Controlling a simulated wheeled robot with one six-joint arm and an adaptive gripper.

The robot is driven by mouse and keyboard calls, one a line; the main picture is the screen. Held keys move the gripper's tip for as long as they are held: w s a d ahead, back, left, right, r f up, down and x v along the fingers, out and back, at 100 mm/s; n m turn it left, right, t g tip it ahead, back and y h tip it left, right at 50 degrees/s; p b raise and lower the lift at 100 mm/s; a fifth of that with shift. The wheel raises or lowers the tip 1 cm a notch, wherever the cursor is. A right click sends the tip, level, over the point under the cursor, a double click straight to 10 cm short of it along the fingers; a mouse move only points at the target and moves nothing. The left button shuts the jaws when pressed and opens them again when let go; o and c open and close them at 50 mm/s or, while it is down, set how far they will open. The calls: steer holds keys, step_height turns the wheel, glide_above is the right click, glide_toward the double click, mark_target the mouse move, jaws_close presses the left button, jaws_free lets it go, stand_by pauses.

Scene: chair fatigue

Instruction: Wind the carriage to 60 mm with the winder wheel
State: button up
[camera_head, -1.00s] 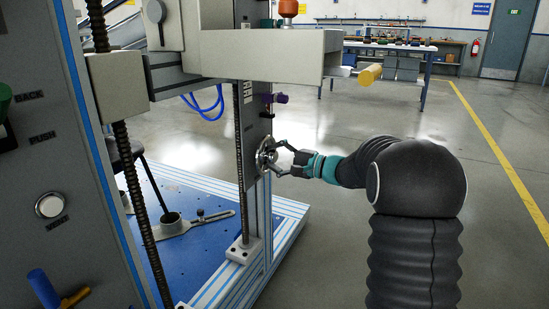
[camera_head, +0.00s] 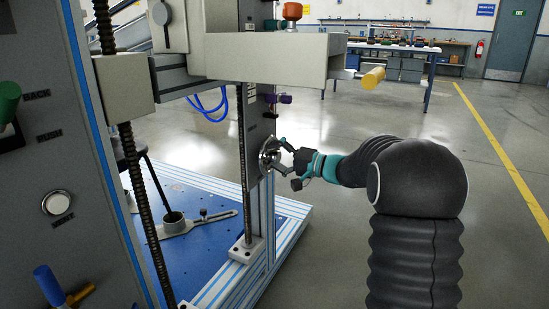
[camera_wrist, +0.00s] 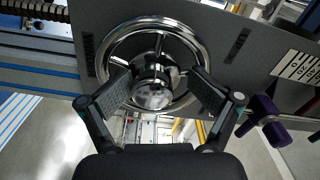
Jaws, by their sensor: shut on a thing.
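The winder wheel (camera_wrist: 188,46) is a chrome ring with spokes and a round hub (camera_wrist: 152,94), on a grey plate in the wrist view. In the head view the wheel (camera_head: 268,155) sits on the side of the upright post, partly hidden by my gripper (camera_head: 278,158). My gripper (camera_wrist: 161,92) is shut on the wheel, with one finger pad on each side of the hub. A white scale plate with dark marks (camera_wrist: 299,66) shows at the right of the wrist view; I cannot read its value. I cannot tell which part is the carriage.
A beige beam (camera_head: 265,58) crosses above my gripper, with a yellow-ended handle (camera_head: 373,78). A purple knob (camera_head: 284,98) is just above the wheel and also shows in the wrist view (camera_wrist: 267,118). A panel with buttons (camera_head: 55,203) stands left. The floor on the right is clear.

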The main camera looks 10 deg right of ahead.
steer(key=shift+d+f, duration=0.2)
steer(key=shift+d, duration=0.1)
steer(key=shift+d, duration=0.15)
steer(key=shift+v, duration=2.6)
steer(key=shift+r+m+p, duration=0.2)
steer(key=shift+m+p, duration=0.5)
steer(key=shift+p, duration=0.1)
steer(key=m+p, duration=0.5)
steer(key=shift+r, duration=0.1)
steer(key=shift+m+p, duration=0.7)
steer(key=shift+p, duration=0.1)
steer(key=shift+f+m, duration=0.3)
steer(key=shift+m, duration=0.1)
